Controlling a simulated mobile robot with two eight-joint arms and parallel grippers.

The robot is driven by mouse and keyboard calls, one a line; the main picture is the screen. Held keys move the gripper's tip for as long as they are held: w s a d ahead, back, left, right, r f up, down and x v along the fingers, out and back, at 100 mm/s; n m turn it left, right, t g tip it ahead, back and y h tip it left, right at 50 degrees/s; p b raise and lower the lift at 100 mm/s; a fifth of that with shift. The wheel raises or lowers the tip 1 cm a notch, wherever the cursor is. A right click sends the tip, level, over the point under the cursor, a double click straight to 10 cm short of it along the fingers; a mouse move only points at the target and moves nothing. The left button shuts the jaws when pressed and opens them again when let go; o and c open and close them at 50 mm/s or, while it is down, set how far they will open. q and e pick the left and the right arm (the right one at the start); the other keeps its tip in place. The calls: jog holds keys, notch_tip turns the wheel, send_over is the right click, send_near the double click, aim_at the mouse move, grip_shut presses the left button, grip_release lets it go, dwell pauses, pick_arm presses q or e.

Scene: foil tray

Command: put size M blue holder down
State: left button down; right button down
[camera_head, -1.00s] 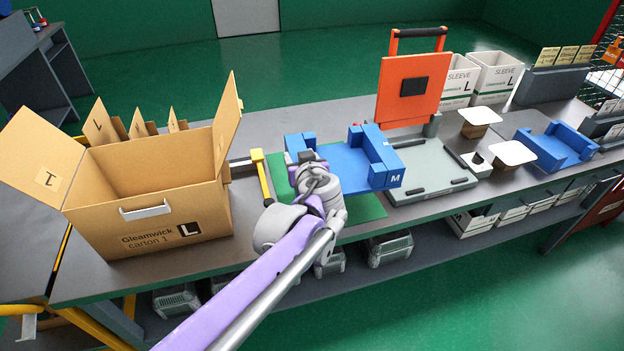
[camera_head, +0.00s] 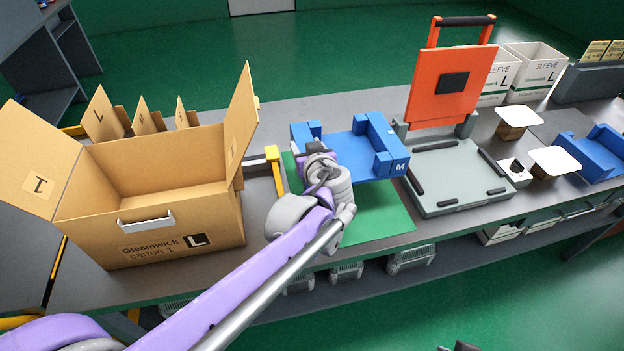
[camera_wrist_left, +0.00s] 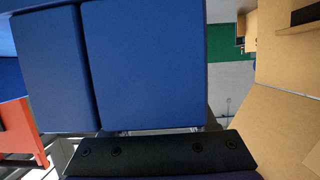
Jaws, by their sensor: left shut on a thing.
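The blue holder marked M (camera_head: 356,152) is in my left gripper (camera_head: 318,152), which grips its left end. In the head view the holder appears over the back part of a green mat (camera_head: 385,218) on the bench. Whether its underside touches the mat cannot be told. It looks about level. In the left wrist view the blue holder (camera_wrist_left: 145,65) fills much of the picture above a dark gripper part (camera_wrist_left: 160,155). The fingertips are hidden there. A small dark piece at the bottom edge of the head view may be my right gripper (camera_head: 460,347).
An open carton (camera_head: 150,215) stands left of the mat, with a yellow bar (camera_head: 275,170) between. A grey device (camera_head: 455,180) with an upright orange panel (camera_head: 450,85) is close on the right. Another blue holder (camera_head: 600,150) lies farther right. The mat's front part is clear.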

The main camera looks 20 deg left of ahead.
pick_arm(q)
notch_tip(320, 180, down, 11)
jog(key=shift+w+f+b, duration=0.1)
jog(key=shift+b, duration=0.75)
jog(key=shift+c, duration=1)
grip_release()
jog(key=p+v, duration=0.1)
jog(key=v, duration=1.1)
